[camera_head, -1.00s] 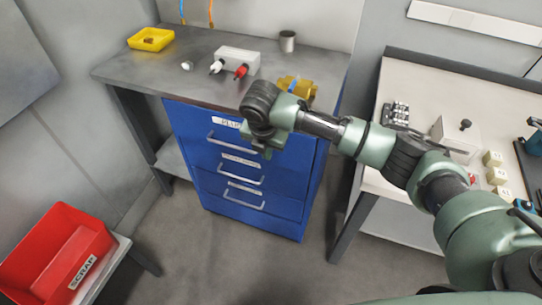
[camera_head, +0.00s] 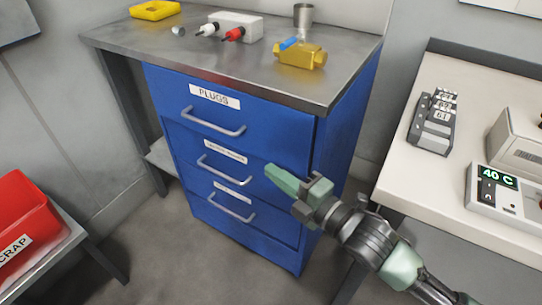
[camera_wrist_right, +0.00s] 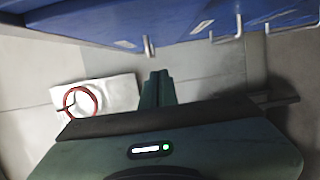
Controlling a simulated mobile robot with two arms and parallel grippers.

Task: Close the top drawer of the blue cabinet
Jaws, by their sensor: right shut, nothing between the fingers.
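The blue cabinet (camera_head: 345,130) stands under the grey workbench. Its top drawer (camera_head: 265,118), labelled PLUGS, has a metal bar handle (camera_head: 213,123). Its front looks about level with the drawers below; any small gap is hard to tell. My right gripper (camera_head: 272,172) is shut and empty, in front of the cabinet's lower right part, below the top drawer, with no clear contact. My left gripper is not in view.
The bench top (camera_head: 150,42) carries a yellow tray, a white box with plugs, a metal cup and a brass fitting (camera_head: 300,55). A pale table (camera_head: 440,180) stands close on the right. A red SCRAP bin (camera_head: 25,215) is at left.

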